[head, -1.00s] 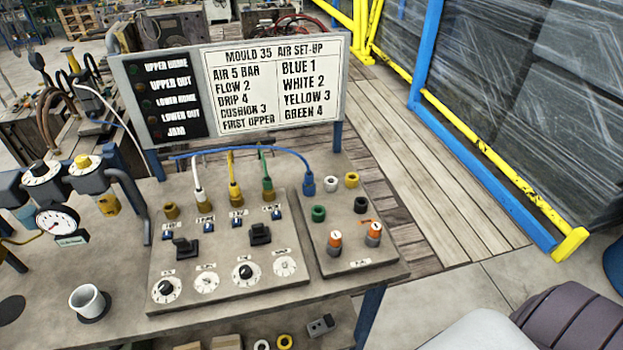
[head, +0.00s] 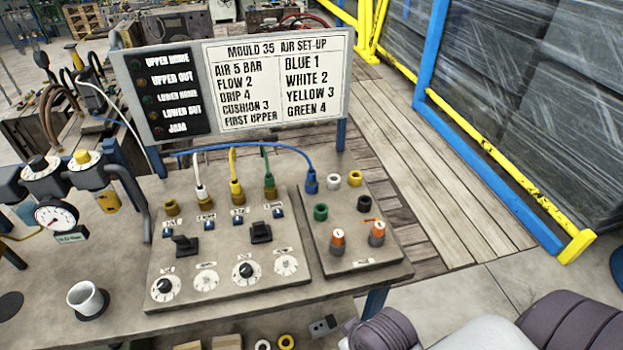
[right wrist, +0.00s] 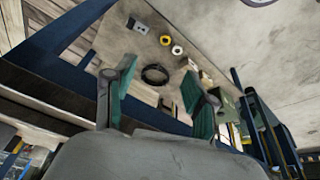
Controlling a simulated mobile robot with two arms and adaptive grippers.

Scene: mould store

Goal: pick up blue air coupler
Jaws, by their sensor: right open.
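The blue air coupler (head: 311,182) stands upright on the right-hand panel (head: 345,245) of the bench, with a blue hose curving from its top to the left. White (head: 201,190), yellow (head: 237,192) and green (head: 269,187) hose couplers stand in a row on the left-hand panel. My right gripper (right wrist: 158,100) shows in the right wrist view, open, with nothing between its fingers. It is away from the coupler, which that view does not show. My right arm is at the lower right of the head view. My left gripper is in neither view.
A sign board (head: 240,85) stands behind the panels. Loose ports and two orange-topped knobs (head: 377,233) sit near the blue coupler. A gauge (head: 56,216) and white cup (head: 87,298) are at left. A black coil (right wrist: 155,74) and rings lie low down.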

